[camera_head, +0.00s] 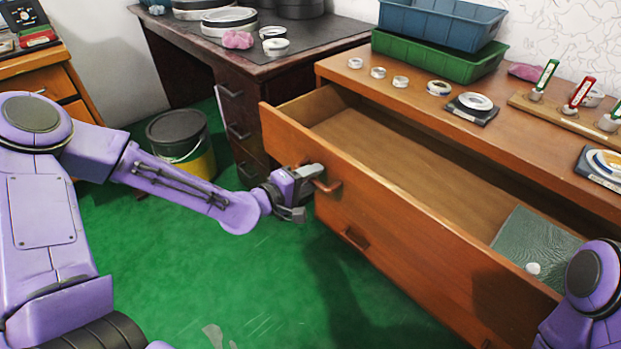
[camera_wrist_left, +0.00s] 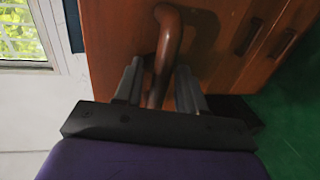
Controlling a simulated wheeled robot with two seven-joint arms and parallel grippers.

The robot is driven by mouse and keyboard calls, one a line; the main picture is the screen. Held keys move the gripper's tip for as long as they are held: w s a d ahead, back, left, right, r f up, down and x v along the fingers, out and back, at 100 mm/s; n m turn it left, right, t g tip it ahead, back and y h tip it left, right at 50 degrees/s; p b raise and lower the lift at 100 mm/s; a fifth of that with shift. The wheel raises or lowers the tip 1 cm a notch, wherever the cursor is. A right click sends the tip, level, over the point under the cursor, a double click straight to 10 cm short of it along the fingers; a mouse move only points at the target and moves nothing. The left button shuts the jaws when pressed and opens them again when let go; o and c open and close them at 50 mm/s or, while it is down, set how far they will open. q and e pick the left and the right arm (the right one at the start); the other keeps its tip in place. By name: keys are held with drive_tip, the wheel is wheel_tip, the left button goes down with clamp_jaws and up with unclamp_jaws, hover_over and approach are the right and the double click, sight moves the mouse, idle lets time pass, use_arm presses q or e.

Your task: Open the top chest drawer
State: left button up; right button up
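The top chest drawer (camera_head: 400,208) is pulled well out of the wooden chest and its inside shows in the head view. A grey-green patterned sheet (camera_head: 530,240) and a small white round piece (camera_head: 533,268) lie at its right end. My left gripper (camera_head: 312,178) is at the brown drawer handle (camera_head: 330,187) near the front's left end. In the left wrist view, the fingers (camera_wrist_left: 160,88) are on both sides of the curved handle (camera_wrist_left: 166,45), closed on it. My right arm shows at the lower right; its gripper is out of view.
The chest top (camera_head: 425,110) carries several rings, green and blue bins (camera_head: 440,58) and a wooden rack. A dark desk (camera_head: 175,50) stands behind left, with a bucket (camera_head: 180,140) beside it. Green floor (camera_head: 220,280) is clear before the drawer.

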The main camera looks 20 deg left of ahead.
use_arm(q)
drive_tip(key=p+v, duration=0.4)
drive_tip(key=v, duration=0.6)
drive_tip(key=shift+s, duration=0.25)
